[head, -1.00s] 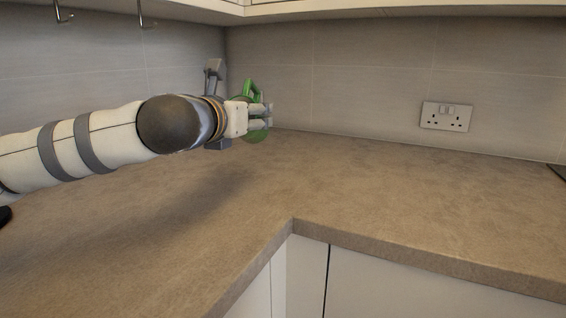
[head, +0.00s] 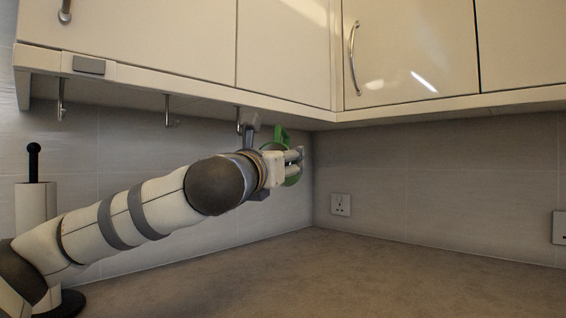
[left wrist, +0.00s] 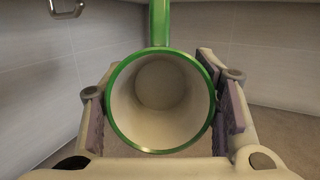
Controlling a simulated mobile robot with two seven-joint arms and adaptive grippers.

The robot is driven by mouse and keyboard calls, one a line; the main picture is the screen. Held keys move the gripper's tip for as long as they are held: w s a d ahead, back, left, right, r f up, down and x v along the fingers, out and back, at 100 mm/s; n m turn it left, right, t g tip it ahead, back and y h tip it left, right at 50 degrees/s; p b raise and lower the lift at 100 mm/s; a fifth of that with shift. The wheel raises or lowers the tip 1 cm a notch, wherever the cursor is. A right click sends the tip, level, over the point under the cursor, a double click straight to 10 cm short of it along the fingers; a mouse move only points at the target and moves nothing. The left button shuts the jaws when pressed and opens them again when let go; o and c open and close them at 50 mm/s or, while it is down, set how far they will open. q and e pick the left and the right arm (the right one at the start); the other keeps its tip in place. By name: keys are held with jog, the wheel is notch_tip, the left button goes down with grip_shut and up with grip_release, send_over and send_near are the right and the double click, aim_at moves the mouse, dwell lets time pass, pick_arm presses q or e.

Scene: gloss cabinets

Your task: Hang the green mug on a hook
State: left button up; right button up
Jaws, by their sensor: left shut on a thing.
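The green mug (head: 292,180) is held in my left gripper (head: 296,164), below the wall cabinets near the corner. Most of the mug is hidden behind the gripper in the head view. In the left wrist view, the mug (left wrist: 160,85) sits between the two fingers, its pale open mouth facing the camera and its handle pointing up. Hooks hang under the cabinet: a left one (head: 61,100), a middle one (head: 168,112) and one close to the gripper (head: 238,118). A hook (left wrist: 66,8) shows at upper left in the wrist view, apart from the mug. My right gripper is not in view.
The cabinet underside (head: 200,95) runs just above my left gripper. A paper towel holder (head: 36,205) stands at the left. The brown counter (head: 350,270) is clear below and to the right. Sockets (head: 340,204) are on the back wall.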

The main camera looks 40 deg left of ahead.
pick_arm(q)
jog(key=a+p, duration=0.2)
jog(key=a, duration=0.8)
jog(key=shift+w+a+r, duration=0.35)
jog(key=shift+a+r, duration=0.05)
jog(key=shift+r, duration=0.05)
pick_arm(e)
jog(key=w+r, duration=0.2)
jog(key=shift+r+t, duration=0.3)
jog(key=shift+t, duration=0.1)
pick_arm(q)
jog(key=shift+f, duration=0.1)
jog(key=o, duration=1.6)
jog(key=shift+w, duration=0.3)
jog(key=shift+o, duration=0.2)
jog(key=shift+s, duration=0.1)
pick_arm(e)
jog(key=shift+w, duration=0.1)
pick_arm(q)
jog(key=shift+s, duration=0.15)
